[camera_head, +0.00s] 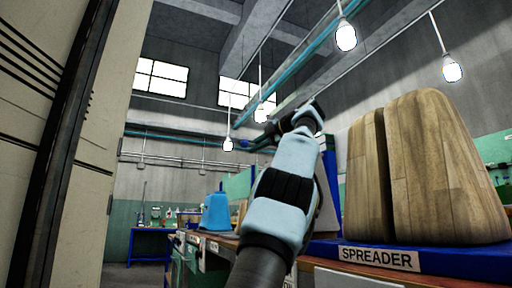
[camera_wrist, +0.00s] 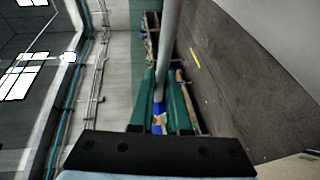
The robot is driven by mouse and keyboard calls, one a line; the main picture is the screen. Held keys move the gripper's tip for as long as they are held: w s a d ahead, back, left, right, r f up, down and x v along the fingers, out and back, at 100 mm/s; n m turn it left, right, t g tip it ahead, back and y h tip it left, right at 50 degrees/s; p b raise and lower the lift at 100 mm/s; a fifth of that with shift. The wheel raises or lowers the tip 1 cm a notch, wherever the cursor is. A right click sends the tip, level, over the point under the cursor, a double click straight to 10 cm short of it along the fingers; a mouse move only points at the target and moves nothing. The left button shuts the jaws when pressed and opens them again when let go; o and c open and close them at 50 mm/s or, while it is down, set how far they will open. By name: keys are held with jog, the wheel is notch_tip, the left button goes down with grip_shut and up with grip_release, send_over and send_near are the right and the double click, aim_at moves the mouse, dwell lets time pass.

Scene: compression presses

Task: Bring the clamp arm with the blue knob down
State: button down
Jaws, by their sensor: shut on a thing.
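My gripper (camera_head: 268,136) is at the end of my raised arm, left of the wooden blocks in the head view. It is shut on what looks like the clamp arm, a thin dark bar reaching left from the fingers. A small blue knob (camera_head: 243,143) shows at the bar's left end, just beyond the fingers. The exact contact is too small to make out. In the wrist view, a grey rod (camera_wrist: 168,45) runs from the top edge towards my gripper's dark body; I cannot tell whether it is part of the clamp.
Two large wooden blocks (camera_head: 430,170) stand on a blue base labelled SPREADER (camera_head: 380,258) at the right. A blue rounded object (camera_head: 216,213) stands on the bench beyond my arm. A pale panel (camera_head: 75,150) fills the left side. Lamps hang overhead.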

jog(key=shift+f, duration=0.45)
jog(key=c, duration=0.9)
grip_release()
jog(key=shift+r, duration=0.1)
jog(key=shift+d+r, duration=0.1)
jog(key=v, duration=1)
jog(key=shift+s+d+r, duration=0.1)
jog(key=shift+s+d, duration=0.1)
jog(key=shift+d, duration=0.05)
